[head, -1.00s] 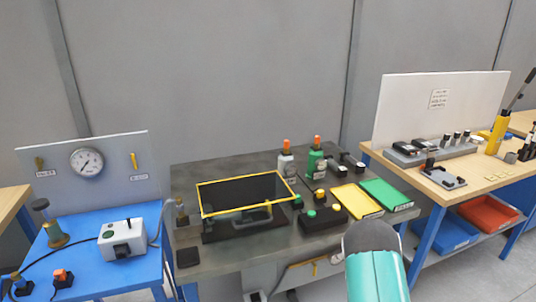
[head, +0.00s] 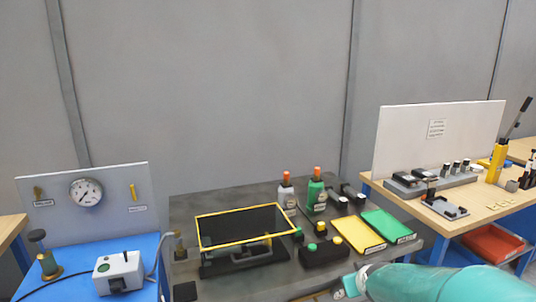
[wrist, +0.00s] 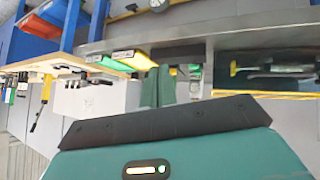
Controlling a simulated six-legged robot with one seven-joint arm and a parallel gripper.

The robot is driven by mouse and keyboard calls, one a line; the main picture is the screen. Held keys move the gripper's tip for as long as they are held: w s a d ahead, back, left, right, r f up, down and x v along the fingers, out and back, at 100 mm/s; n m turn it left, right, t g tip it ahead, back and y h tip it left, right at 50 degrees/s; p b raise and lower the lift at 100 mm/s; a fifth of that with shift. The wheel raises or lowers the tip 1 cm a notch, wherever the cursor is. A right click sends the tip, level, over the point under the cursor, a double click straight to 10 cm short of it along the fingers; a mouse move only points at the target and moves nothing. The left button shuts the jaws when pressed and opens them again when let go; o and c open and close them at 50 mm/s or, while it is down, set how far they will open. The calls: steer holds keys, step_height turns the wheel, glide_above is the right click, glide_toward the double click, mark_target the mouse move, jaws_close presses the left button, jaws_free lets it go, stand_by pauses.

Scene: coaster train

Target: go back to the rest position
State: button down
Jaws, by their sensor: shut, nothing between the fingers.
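My gripper (wrist: 158,87) shows in the wrist view as two teal fingers side by side, shut with nothing between them. It is in the air near the front of the grey bench (head: 230,286). In the head view my teal arm comes in at the lower right and points left. Its end is in front of the bench, below the yellow mat (head: 356,234), and the fingers are hard to make out there. The dark press-like device with a clear yellow-edged guard (head: 240,228) stands on the bench, left of the arm end.
A green mat (head: 388,225), a button box (head: 323,250) and bottles (head: 316,192) stand on the grey bench. A blue table (head: 75,275) with a gauge panel (head: 120,195) is at left. A wooden bench (head: 480,210) with a red bin (head: 490,243) is at right.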

steer(key=s+a+r+m+g, duration=0.1)
steer(key=s+a+r+g, duration=0.1)
steer(key=s, duration=0.9)
steer(key=s+a+r+m+g+y, duration=0.1)
steer(key=s+a+r, duration=0.4)
steer(key=s, duration=0.7)
steer(key=shift+r+g, duration=0.4)
steer(key=shift+r, duration=0.3)
